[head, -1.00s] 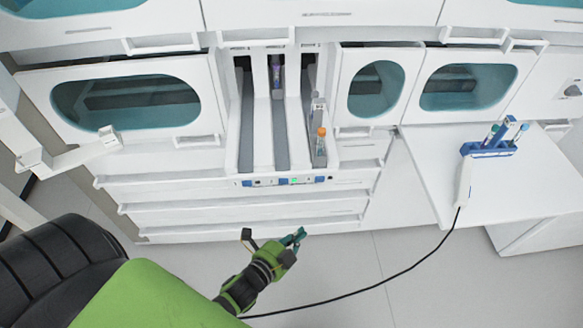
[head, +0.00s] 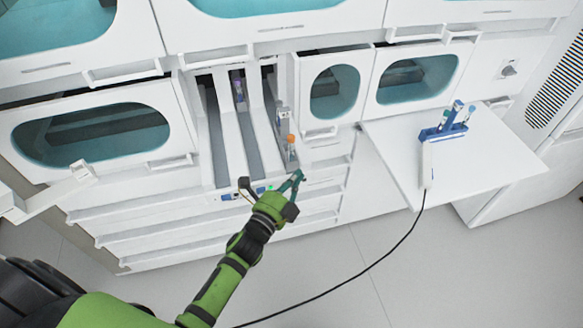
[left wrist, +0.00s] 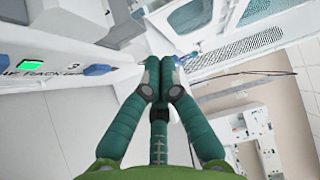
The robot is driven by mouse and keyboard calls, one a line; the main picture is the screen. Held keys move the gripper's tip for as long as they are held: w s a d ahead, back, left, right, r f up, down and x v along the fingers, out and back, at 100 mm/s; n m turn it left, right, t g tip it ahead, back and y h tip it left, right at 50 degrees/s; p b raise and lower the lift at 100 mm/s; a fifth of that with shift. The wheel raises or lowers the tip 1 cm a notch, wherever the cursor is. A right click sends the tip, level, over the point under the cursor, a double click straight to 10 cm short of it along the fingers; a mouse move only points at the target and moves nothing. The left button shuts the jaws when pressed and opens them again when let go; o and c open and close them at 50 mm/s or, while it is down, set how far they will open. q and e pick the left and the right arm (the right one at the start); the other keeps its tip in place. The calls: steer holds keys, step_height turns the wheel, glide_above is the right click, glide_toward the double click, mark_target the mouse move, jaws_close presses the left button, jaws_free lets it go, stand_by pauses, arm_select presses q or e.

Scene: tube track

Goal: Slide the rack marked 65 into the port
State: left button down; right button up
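A slim grey rack (head: 290,160) with an orange-capped tube (head: 291,140) stands upright at the front of the right lane of the track unit (head: 228,150). Its number is too small to read, so I cannot tell whether it is marked 65. A purple-topped tube (head: 238,90) is far back in the middle lane. My left gripper (head: 297,178) is just in front of and below the grey rack, apart from it as far as I can see. In the left wrist view its teal fingertips (left wrist: 159,66) are together with nothing between them. My right gripper is out of view.
The unit's front panel has a green light and blue parts; in the left wrist view the green light (left wrist: 30,65) shows beside lettering. A blue holder (head: 443,132) with tubes and a corded white device (head: 427,165) are on the right-hand shelf (head: 480,165). Open floor lies below.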

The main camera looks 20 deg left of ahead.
mark_target(293, 159)
arm_select(q)
steer(key=shift+w+a, duration=0.7)
steer(key=shift+w, duration=0.15)
steer(key=shift+w+a, duration=0.15)
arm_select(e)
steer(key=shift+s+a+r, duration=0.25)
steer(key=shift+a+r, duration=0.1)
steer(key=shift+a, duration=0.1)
arm_select(q)
steer(key=shift+w+a+b, duration=0.15)
steer(key=shift+w+a, duration=0.25)
steer(key=shift+w, duration=0.2)
steer(key=shift+w+a+b, duration=0.15)
steer(key=shift+w+a, duration=0.2)
steer(key=shift+w, duration=0.2)
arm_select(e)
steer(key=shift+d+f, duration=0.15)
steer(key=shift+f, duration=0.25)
arm_select(q)
steer(key=shift+s, duration=0.1)
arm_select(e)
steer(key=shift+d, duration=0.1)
